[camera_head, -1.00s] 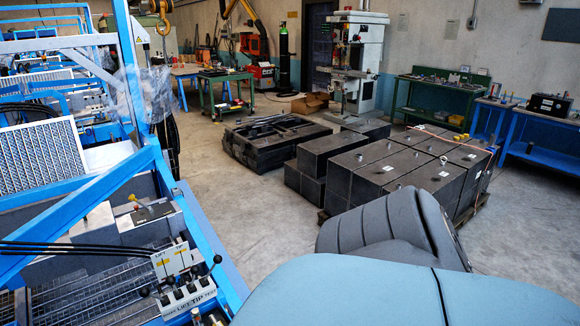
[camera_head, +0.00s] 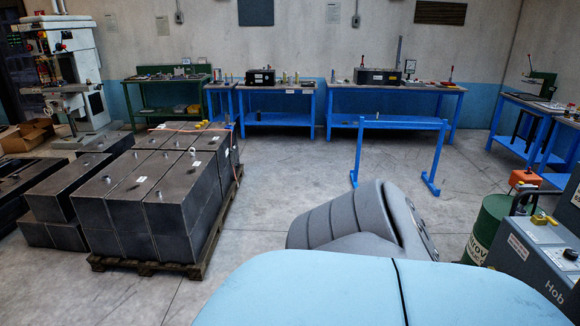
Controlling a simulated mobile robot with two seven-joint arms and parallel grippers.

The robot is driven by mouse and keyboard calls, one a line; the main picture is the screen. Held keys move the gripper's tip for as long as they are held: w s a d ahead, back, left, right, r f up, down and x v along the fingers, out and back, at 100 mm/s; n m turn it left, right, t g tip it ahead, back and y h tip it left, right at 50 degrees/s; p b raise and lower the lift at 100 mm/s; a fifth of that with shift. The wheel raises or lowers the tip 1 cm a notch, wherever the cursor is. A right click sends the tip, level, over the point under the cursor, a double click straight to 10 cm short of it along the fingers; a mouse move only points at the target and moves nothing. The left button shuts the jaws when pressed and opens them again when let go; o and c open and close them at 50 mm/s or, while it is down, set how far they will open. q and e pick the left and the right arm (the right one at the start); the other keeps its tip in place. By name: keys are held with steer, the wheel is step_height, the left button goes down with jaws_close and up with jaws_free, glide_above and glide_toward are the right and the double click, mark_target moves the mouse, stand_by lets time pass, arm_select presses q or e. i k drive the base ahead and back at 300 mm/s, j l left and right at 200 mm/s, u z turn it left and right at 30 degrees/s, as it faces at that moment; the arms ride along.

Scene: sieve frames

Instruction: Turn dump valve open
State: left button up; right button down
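I cannot make out a dump valve for certain in the head view. A grey machine (camera_head: 548,258) marked "Hob" stands at the right edge, partly cut off, with a small yellow fitting (camera_head: 541,218) and a dark knob (camera_head: 570,254) on it. I cannot tell what the yellow fitting is. Neither of my grippers shows.
A green drum (camera_head: 487,232) stands beside the grey machine, near an orange-red box (camera_head: 524,178). A pallet (camera_head: 200,262) of dark blocks is at left. A blue stand (camera_head: 402,124) and blue workbenches (camera_head: 345,103) stand behind. The middle floor is clear.

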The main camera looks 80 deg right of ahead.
mark_target(542, 215)
steer(key=z, duration=3.6)
steer(key=i+z, duration=0.35)
steer(key=i+l+z, duration=0.1)
steer(key=z, duration=0.2)
steer(key=i+j+z, duration=0.15)
steer(key=i+j, duration=0.25)
steer(key=i+j+z, duration=0.15)
steer(key=i+j, duration=0.25)
steer(key=i+j+z, duration=0.15)
steer(key=i+j, duration=0.2)
steer(key=j, duration=0.25)
